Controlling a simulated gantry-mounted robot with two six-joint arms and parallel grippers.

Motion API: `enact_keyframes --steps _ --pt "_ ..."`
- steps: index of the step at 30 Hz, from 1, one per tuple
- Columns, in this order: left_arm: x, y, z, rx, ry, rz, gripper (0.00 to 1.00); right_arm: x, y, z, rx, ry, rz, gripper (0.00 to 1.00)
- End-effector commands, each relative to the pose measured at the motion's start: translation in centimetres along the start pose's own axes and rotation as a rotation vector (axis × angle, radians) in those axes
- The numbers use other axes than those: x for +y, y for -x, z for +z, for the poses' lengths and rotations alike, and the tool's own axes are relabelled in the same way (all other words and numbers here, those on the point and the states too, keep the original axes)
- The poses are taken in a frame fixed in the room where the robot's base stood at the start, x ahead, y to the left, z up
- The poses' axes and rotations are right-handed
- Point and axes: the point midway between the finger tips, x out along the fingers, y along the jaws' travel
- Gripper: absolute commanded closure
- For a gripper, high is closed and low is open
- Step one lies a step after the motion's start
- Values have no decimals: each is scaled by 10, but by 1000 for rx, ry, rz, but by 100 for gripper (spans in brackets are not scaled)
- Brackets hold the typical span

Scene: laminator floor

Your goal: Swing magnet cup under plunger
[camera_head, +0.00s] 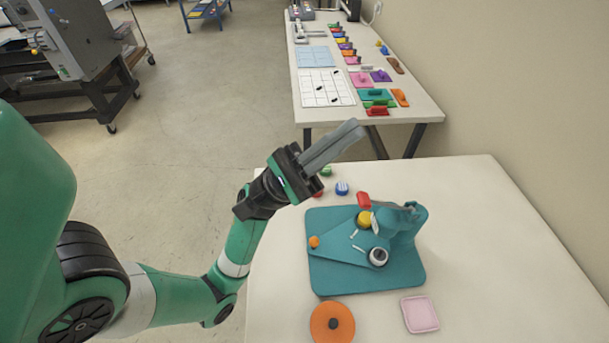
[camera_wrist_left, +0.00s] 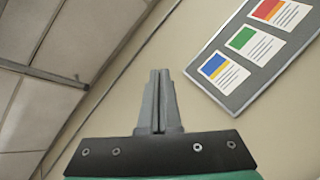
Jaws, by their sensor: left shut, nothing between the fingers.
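A teal fixture with a flat base plate (camera_head: 405,279) lies on the near white table. A wedge-shaped teal arm on it has an orange knob (camera_head: 314,241) at its left tip and a round white-rimmed dark cup (camera_head: 378,257) near its right end. A yellow ball (camera_head: 365,218) and a red handle (camera_head: 363,200) sit by the teal upright (camera_head: 408,217). I cannot tell for sure which part is the plunger. My left gripper (camera_head: 352,130) is shut and empty, raised above and beyond the fixture; its closed fingers show in the left wrist view (camera_wrist_left: 158,88). My right gripper is out of view.
An orange disc (camera_head: 345,316) and a pink square (camera_head: 420,314) lie in front of the fixture. Blue (camera_head: 342,188) and green (camera_head: 326,171) caps lie behind it. A second table (camera_head: 425,108) holds several coloured pieces. The near table's right side is clear.

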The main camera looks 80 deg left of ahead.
Motion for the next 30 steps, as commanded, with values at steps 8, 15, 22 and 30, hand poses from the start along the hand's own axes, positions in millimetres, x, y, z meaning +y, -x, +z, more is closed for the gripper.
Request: enact_keyframes --steps 8,15,22,30 --pt "-64 282 -77 790 -659 -541 100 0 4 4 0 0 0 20" --pt "-99 384 -50 1221 -579 -517 100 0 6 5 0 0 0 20" --pt "-104 394 -45 1289 -556 -480 100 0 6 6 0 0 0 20" --pt "-105 393 -51 1283 -553 -488 100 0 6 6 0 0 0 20"
